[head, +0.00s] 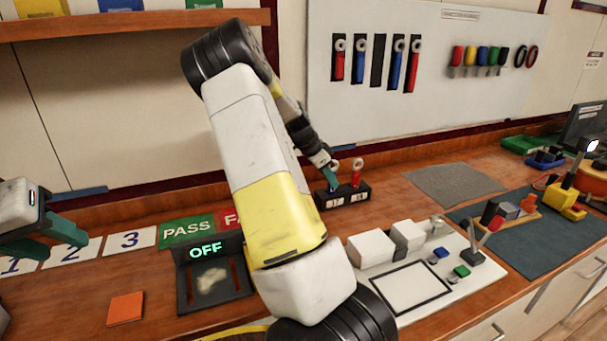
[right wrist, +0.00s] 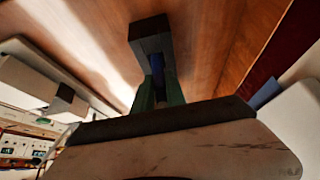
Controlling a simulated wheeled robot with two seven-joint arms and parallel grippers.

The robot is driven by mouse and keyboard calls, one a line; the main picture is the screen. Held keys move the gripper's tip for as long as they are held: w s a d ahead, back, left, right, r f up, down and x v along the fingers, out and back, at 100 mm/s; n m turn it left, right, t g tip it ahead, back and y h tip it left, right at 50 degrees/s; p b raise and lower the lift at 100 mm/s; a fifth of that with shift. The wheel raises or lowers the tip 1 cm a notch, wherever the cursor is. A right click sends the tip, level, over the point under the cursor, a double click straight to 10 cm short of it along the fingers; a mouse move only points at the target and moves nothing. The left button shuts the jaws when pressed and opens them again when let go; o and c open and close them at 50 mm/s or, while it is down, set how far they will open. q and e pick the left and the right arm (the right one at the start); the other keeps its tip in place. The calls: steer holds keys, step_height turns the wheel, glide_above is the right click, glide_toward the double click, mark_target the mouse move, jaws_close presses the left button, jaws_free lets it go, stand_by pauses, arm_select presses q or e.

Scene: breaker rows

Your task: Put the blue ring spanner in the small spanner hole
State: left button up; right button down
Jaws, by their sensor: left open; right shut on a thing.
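My right gripper (head: 326,165) is shut beside a low black holder (head: 343,199) with two white number labels, near the back of the bench. In the right wrist view, a blue handle, the blue ring spanner (right wrist: 158,65), shows between the green fingers (right wrist: 158,95). A dark block lies beyond the fingertips. In the head view the fingers are at the holder's left side; whether the spanner is inside a hole is unclear. A red ring spanner (head: 356,172) stands upright in the holder's right side. My left gripper (head: 48,236) is open and empty over the number tiles.
A wall board (head: 440,110) carries red and blue spanners and one bare dark slot. Number tiles, a green PASS tile (head: 187,231) and a black OFF box (head: 212,285) lie left of my right arm. A white panel (head: 415,270) and grey mat (head: 455,184) lie right.

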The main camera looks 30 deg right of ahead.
steer(key=shift+f, duration=0.55)
steer(key=c, duration=1.3)
jaws_free()
steer(key=shift+r, duration=0.1)
